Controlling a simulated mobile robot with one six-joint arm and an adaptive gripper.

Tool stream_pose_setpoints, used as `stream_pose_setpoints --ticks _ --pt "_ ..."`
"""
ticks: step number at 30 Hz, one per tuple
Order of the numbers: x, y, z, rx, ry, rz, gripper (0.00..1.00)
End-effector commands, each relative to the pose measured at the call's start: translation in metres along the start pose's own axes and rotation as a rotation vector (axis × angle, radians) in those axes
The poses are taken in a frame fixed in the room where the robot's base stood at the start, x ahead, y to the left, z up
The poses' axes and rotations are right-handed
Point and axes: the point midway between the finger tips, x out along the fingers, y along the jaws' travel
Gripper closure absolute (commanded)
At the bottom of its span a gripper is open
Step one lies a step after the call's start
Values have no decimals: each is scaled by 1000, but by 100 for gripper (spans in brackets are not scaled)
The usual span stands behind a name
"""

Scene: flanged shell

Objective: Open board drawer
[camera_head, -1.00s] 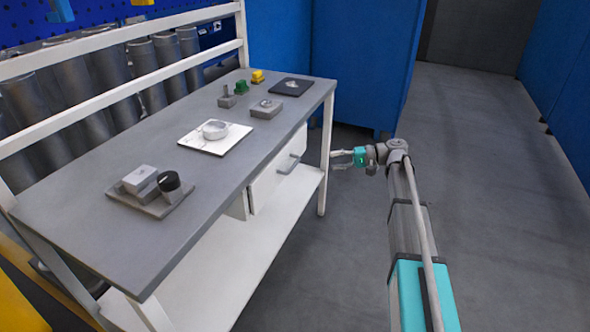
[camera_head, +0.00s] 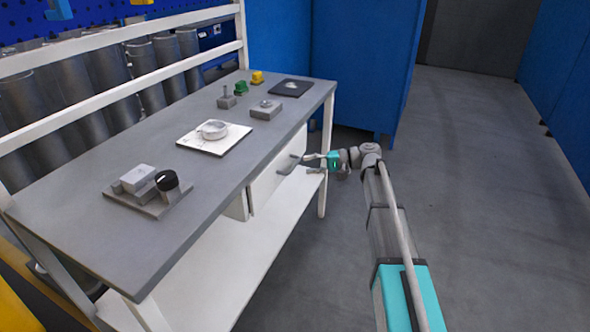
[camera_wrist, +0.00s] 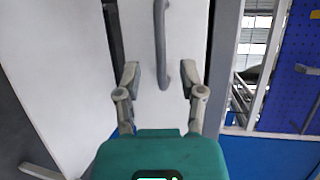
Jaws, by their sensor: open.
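The white drawer (camera_head: 268,190) sits under the grey tabletop, its front facing my arm, and looks shut. Its grey bar handle (camera_head: 289,164) is near the drawer's far end. My gripper (camera_head: 307,161) is at the handle's side, in front of the drawer. In the wrist view the handle (camera_wrist: 161,45) runs upright against the white drawer front (camera_wrist: 185,25), and its lower end lies between the two open fingers (camera_wrist: 161,82). The fingers hold nothing. I cannot tell how much depth remains between the fingertips and the drawer front.
The tabletop (camera_head: 125,240) bears a white plate (camera_head: 195,143) with a round part, several small blocks and a dark board (camera_head: 290,89). A white lower shelf (camera_head: 225,270) and a table leg (camera_head: 327,150) are close to my gripper. Open floor (camera_head: 480,230) lies to the right.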

Motion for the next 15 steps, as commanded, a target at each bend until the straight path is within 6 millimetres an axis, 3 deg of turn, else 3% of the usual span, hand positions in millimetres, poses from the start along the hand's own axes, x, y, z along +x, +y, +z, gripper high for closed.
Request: stream_pose_setpoints --ticks 6,15 --pt "32 1 0 -1 -2 0 49" --pt "53 0 0 -1 -1 0 49"
